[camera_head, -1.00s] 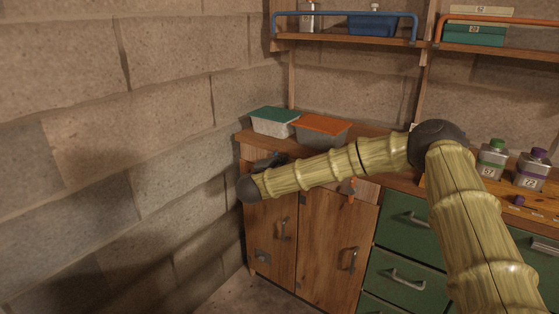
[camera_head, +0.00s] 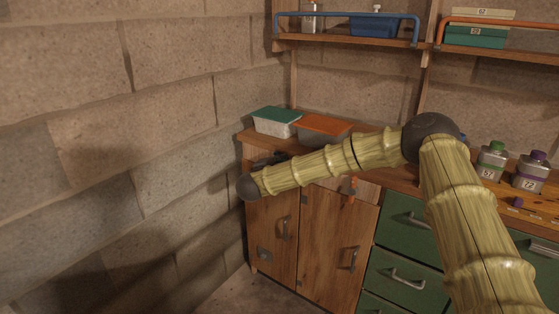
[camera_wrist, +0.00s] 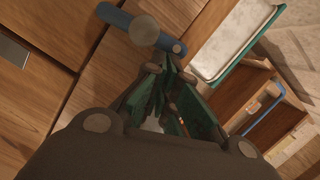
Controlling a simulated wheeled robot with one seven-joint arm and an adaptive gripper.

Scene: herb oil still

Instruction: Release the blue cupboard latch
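The blue latch (camera_wrist: 116,15) shows in the wrist view as a blue bar with a round grey-brown knob (camera_wrist: 143,30) over it, on wooden cupboard fronts. My gripper (camera_wrist: 168,64) has dark green fingers that converge just below the bar. The fingertips look together, with nothing clearly held, and appear close to the bar; contact cannot be told. In the head view my arm reaches left across the cupboard (camera_head: 325,245), and its end hides the blue latch. Only a dark bit of the gripper shows there, above the arm's end.
A green-lidded tub (camera_head: 276,121) and an orange-lidded tub (camera_head: 322,129) stand on the counter just behind the arm. The block wall (camera_head: 150,150) is close on the left. Green drawers (camera_head: 405,231) are on the right.

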